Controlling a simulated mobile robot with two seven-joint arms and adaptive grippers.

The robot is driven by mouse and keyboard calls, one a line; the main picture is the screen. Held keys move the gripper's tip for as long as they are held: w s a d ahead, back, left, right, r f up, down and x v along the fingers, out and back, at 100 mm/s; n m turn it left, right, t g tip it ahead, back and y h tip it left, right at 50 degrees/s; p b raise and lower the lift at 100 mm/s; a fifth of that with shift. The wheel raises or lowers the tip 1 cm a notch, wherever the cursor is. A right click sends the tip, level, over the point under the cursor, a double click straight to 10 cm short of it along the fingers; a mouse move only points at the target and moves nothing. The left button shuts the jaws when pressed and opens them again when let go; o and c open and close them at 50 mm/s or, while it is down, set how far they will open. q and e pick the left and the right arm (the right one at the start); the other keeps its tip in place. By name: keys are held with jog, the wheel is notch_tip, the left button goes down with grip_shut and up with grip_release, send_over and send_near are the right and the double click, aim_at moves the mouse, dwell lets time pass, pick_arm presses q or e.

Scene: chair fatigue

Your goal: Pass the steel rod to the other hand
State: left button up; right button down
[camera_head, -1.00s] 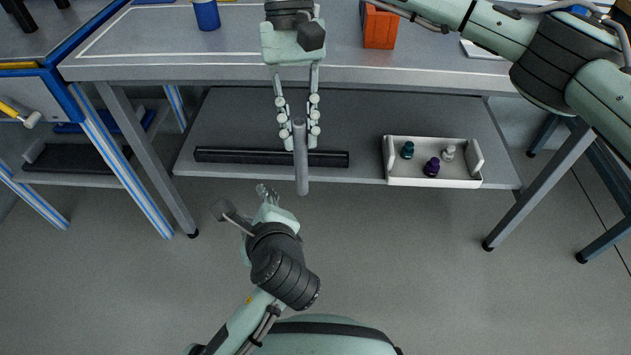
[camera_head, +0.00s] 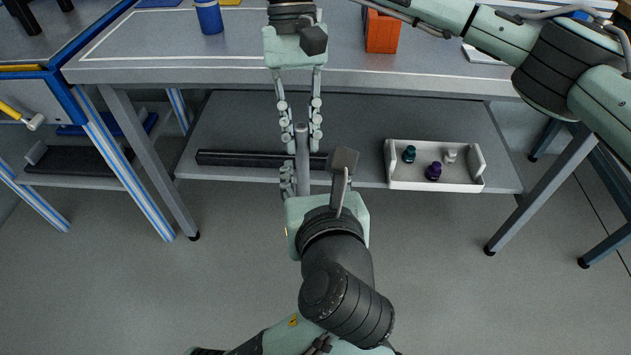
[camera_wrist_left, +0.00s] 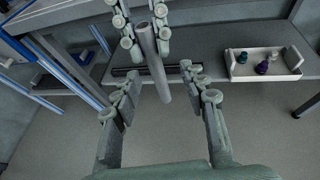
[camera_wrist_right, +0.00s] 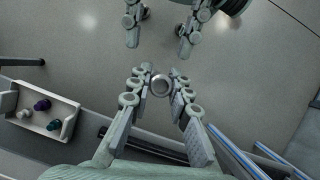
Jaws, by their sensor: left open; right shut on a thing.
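The steel rod (camera_head: 302,160) is a grey cylinder. My right gripper (camera_head: 300,136) reaches in from the top of the head view and is shut on the rod. The rod's free end points toward my left gripper. My left gripper (camera_head: 305,180) is below it, open, with its fingers on either side of the rod's lower part in this view; its right finger is partly hidden by its wrist. In the left wrist view the rod (camera_wrist_left: 155,60) hangs between and beyond the open left fingers (camera_wrist_left: 163,97). In the right wrist view the rod (camera_wrist_right: 161,85) shows end-on between the right fingertips.
A workbench (camera_head: 180,58) with a lower shelf (camera_head: 350,115) stands behind the grippers. On the shelf lie a black bar (camera_head: 235,158) and a white tray (camera_head: 435,183) with small coloured pieces. A blue can (camera_head: 209,17) and an orange box (camera_head: 382,32) are on top. The floor in front is clear.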

aim_at(308, 156)
pick_arm(q)
jog(key=x, duration=0.6)
jog(key=shift+w+f, duration=0.15)
jog(key=shift+w, duration=0.15)
jog(key=c, duration=0.9)
grip_shut()
pick_arm(e)
jog(key=shift+a, duration=0.1)
jog(key=c, duration=1.5)
grip_release()
jog(key=shift+o, duration=0.8)
